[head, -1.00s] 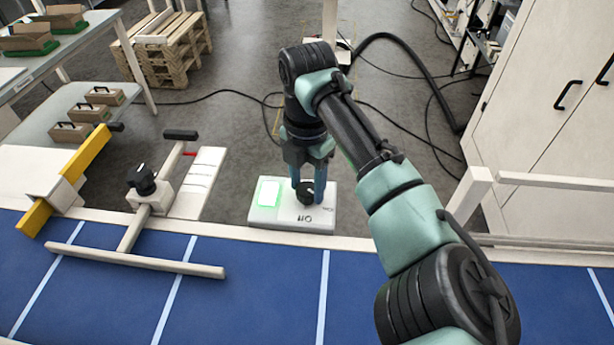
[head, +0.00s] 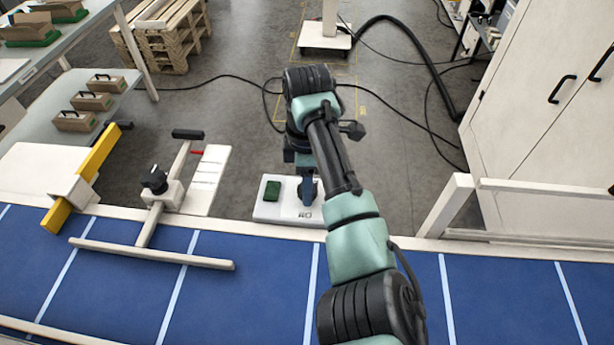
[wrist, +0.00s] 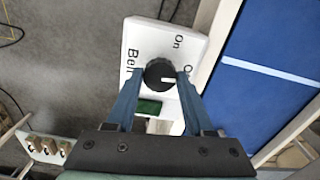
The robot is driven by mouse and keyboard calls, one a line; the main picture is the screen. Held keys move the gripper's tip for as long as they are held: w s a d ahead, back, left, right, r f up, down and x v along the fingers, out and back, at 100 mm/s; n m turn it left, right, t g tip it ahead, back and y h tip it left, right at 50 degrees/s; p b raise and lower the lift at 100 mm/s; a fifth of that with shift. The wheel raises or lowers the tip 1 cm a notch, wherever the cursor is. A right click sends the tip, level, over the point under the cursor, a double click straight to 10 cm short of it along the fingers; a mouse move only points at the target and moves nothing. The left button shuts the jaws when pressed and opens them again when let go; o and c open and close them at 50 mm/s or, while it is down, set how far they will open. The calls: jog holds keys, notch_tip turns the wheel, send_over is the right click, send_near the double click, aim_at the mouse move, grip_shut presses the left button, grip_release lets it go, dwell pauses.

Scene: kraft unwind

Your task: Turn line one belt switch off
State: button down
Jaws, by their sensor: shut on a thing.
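The belt switch is a white panel (head: 267,211) at the far edge of the blue belt, with a black rotary knob (wrist: 159,74) and a square indicator (head: 272,190), now dark green and unlit. In the wrist view the panel (wrist: 178,48) carries the words "On" and "Bel…", partly cut off. My gripper (wrist: 158,76) is shut on the knob, with a blue finger on each side of it. The knob's white mark points to the right in the wrist view, towards a partly hidden label. In the head view my gripper (head: 307,190) hides most of the knob.
The blue belt (head: 120,290) runs along the front. A guide frame with a black knob (head: 154,180) and a yellow bar (head: 88,175) stand left of the panel. A white cabinet (head: 540,120) stands at the right. Cables lie on the floor behind.

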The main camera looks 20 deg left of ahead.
jog(key=shift+r+m, duration=0.1)
jog(key=shift+m, duration=0.5)
jog(key=shift+w+d+p, duration=0.1)
jog(key=shift+p, duration=0.2)
jog(key=shift+c, duration=1.4)
grip_release()
notch_tip(320, 180, up, 13)
